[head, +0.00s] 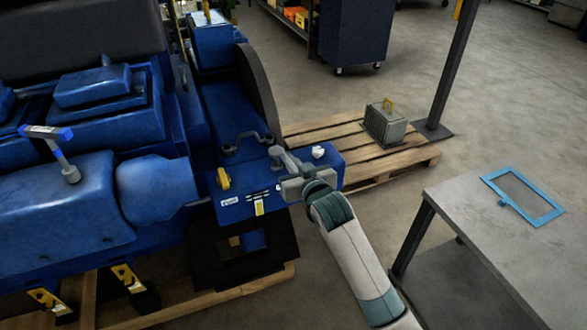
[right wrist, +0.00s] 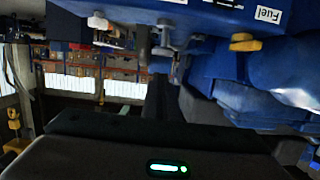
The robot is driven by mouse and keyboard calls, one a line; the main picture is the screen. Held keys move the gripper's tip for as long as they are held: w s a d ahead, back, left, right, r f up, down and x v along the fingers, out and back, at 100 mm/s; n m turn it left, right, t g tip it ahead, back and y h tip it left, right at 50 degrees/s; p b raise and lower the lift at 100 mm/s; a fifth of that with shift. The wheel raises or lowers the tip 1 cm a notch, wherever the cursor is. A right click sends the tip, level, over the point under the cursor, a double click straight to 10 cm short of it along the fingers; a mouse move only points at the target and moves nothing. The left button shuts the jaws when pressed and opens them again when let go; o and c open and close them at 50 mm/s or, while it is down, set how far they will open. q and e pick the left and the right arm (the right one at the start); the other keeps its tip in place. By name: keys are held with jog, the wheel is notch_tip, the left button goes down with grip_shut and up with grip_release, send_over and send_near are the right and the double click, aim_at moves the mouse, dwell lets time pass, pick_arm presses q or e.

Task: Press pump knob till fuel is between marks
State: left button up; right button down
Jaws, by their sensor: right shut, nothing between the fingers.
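The blue fuel box (head: 333,165) with a "Fuel" label (head: 230,201) sits at the end of the blue engine. A white round knob (head: 318,151) stands on its top, just right of my right gripper; I take it as the pump knob. A white knob (right wrist: 97,20) also shows at the upper left in the right wrist view. A small yellow and white gauge strip (head: 259,208) is on the front; its fuel level is too small to read. My right gripper (head: 276,153) is shut and empty over the box, apart from the white knob. My left gripper is out of view.
A yellow lever (head: 223,178) is on the box's left, near a dark handle (head: 247,141). A grey table (head: 455,215) with a blue frame (head: 523,198) stands at right. A pallet (head: 330,135) bears a grey canister (head: 384,125). Open floor lies at the back right.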

jog(key=shift+b+v, duration=0.3)
jog(key=shift+v, duration=1)
